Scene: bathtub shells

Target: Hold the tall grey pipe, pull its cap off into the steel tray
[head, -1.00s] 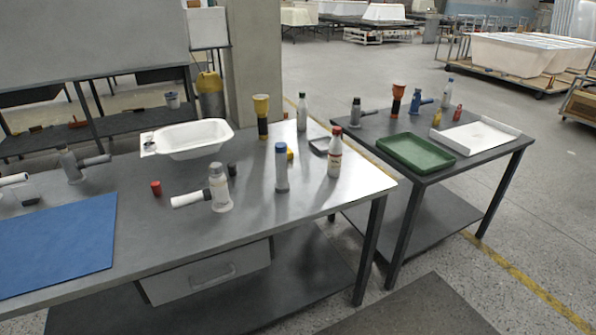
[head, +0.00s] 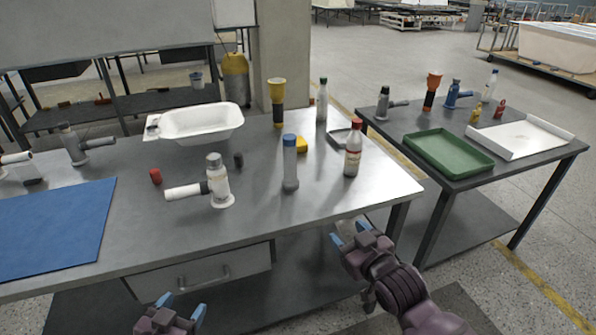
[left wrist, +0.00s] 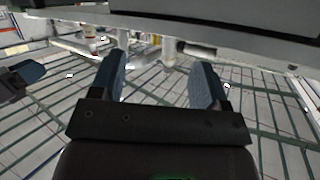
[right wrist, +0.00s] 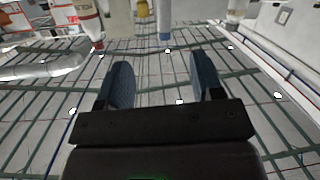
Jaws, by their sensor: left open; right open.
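The tall grey pipe (head: 290,168) stands upright on the near table, with a blue cap (head: 290,140) on its top. The pipe also shows at the top of the right wrist view (right wrist: 164,15). A small grey tray (head: 340,138), probably the steel tray, lies behind the red-capped bottle and is partly hidden by it. My left gripper (head: 181,306) is open and empty in front of the table's drawer. My right gripper (head: 350,232) is open and empty at the table's front edge, right of the pipe and apart from it.
Near the pipe stand a red-capped bottle (head: 353,150), a grey valve with a white side pipe (head: 217,182), a yellow-topped funnel (head: 278,98) and a yellow block (head: 301,144). A white basin (head: 202,122) and a blue mat (head: 60,225) lie left. A second table holds a green tray (head: 435,160).

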